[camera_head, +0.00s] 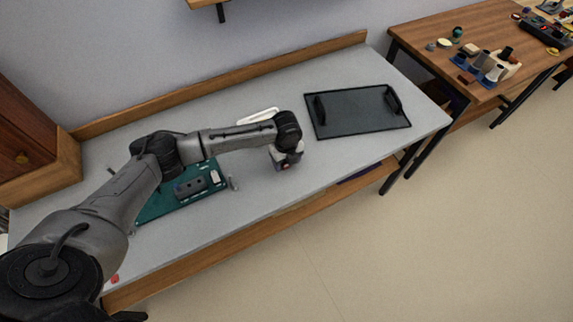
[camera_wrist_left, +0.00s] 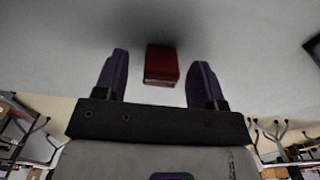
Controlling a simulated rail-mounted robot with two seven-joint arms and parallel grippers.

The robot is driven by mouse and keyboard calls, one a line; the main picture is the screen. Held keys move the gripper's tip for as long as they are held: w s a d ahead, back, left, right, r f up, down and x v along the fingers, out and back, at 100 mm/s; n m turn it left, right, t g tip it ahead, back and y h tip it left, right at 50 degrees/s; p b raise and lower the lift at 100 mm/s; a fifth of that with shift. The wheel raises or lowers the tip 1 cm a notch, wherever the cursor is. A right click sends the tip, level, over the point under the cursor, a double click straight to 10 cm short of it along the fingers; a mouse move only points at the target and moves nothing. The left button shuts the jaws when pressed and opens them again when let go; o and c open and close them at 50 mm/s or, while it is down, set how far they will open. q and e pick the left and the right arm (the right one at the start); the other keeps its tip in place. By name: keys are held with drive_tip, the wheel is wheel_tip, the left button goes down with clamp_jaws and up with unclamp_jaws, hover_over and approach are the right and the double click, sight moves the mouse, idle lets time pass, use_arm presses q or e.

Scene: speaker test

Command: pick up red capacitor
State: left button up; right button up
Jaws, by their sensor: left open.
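The red capacitor (camera_wrist_left: 161,66) shows in the left wrist view as a small red block. It lies between the two dark fingers of my left gripper (camera_wrist_left: 157,78), with a gap on each side. The fingers are open and hold nothing. In the head view my left gripper (camera_head: 286,161) points down over the grey bench, right of the green board; the capacitor is largely or wholly hidden there by the gripper. My right gripper is not in view.
A green board (camera_head: 165,206) with parts lies on the grey bench (camera_head: 250,215), partly behind my left arm. A black tray (camera_head: 360,124) with handles lies to the right. A small red item (camera_head: 115,279) sits near the front left. A wooden table (camera_head: 440,39) stands at right.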

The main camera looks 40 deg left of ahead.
use_arm(q)
drive_tip(key=shift+c, duration=0.5)
drive_tip(key=c, duration=0.9)
